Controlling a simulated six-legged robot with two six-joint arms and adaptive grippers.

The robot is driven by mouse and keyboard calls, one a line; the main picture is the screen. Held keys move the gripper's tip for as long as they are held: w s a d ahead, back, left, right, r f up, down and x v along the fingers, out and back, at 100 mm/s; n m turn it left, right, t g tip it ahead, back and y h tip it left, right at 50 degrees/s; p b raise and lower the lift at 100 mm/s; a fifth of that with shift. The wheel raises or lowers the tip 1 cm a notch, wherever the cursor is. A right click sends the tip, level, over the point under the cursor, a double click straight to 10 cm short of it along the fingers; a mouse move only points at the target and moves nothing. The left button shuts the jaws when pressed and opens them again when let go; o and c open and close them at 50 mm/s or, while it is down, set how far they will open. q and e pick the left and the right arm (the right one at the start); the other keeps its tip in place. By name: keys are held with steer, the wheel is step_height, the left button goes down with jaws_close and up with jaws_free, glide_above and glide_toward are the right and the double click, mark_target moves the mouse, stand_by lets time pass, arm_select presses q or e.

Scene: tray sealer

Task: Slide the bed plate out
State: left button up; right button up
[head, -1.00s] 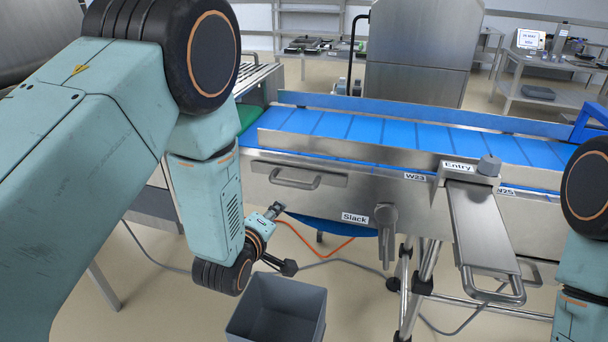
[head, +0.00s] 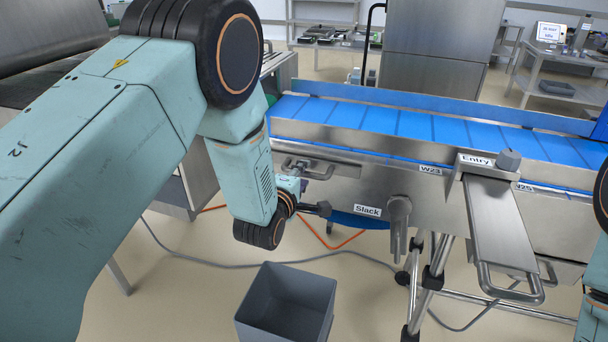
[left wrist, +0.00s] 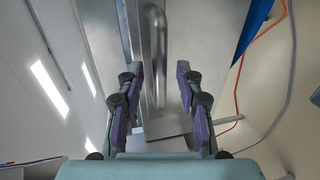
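The bed plate seems to be the flat metal front with a bar handle (head: 320,172) on the side of the blue conveyor; its label is not readable. My left gripper (left wrist: 158,76) is open at the left end of this handle. In the left wrist view the bar handle (left wrist: 156,45) runs between and beyond the two fingers, with a gap on each side; I cannot tell if it touches them. In the head view my left wrist and arm hide part of the gripper. My right arm shows at the right edge, its gripper out of view.
The blue conveyor belt (head: 400,122) runs above the handle. A "Slack" lever (head: 399,212) and the "Entry" slab (head: 497,220) with its own handle jut out to the right. A grey bin (head: 285,305) stands on the floor below. An orange cable and grey hose lie on the floor.

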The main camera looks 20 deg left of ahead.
arm_select(q)
steer(key=shift+w+d+f, duration=0.1)
steer(key=shift+w+d, duration=0.05)
steer(key=shift+w, duration=0.3)
steer(key=shift+w+d+f, duration=0.1)
steer(key=shift+w+d, duration=0.05)
steer(key=shift+w, duration=0.3)
steer(key=shift+a, duration=0.15)
steer(key=shift+c, duration=0.6)
steer(key=c, duration=0.4)
jaws_close()
